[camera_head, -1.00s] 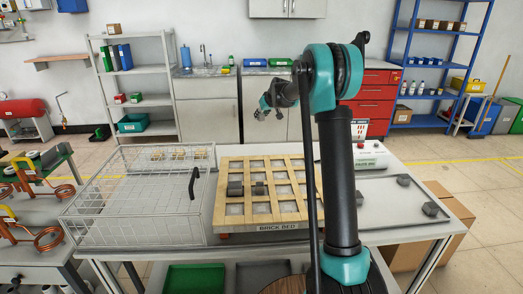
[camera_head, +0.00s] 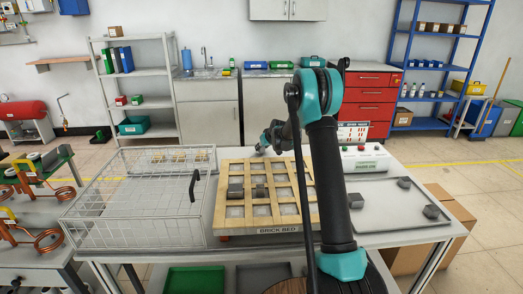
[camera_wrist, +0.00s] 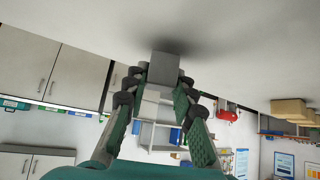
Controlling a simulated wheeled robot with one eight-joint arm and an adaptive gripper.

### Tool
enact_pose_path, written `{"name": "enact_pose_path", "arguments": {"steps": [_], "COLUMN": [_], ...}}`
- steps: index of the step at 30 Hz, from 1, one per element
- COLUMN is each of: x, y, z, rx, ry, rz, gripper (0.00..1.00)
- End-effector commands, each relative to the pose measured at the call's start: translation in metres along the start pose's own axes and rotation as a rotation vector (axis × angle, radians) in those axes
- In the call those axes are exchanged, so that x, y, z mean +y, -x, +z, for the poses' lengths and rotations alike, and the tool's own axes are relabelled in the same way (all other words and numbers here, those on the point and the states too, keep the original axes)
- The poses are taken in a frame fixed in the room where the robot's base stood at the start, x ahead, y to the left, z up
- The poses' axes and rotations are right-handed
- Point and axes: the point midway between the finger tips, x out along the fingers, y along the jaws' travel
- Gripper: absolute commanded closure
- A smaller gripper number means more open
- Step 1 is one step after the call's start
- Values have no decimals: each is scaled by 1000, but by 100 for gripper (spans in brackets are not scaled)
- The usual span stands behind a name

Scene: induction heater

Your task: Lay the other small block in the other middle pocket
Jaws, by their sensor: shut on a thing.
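The brick bed (camera_head: 266,231) is a wooden lattice with pale pockets on the bench. A larger dark grey block (camera_head: 235,191) and a smaller one (camera_head: 258,191) sit side by side in its left and middle part. My gripper (camera_head: 264,145) is beyond the bed's far edge in the head view, small and partly hidden by my arm. In the wrist view my gripper (camera_wrist: 160,90) is shut on a small grey block (camera_wrist: 164,68), held at the fingertips. A soft dark shadow lies beside it on a pale surface; I cannot tell the gap.
A wire basket (camera_head: 92,226) with a black handle stands left of the bed. On the right, a grey tray (camera_head: 385,219) carries dark blocks (camera_head: 432,212). A control box (camera_head: 366,164) with buttons stands behind it. My arm hides the bed's right side.

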Motion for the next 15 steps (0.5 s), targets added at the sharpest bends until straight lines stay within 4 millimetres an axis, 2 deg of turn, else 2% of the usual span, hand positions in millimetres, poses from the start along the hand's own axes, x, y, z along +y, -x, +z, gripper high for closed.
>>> {"name": "enact_pose_path", "arguments": {"steps": [3,13,14,15], "x": [0,0,0,0], "y": [-7,-9,-8,-8], "z": [7,9,9,9], "rx": [1,0,0,0], "ry": [0,0,0,0], "rz": [0,0,0,0], "gripper": [100,100,71,66]}}
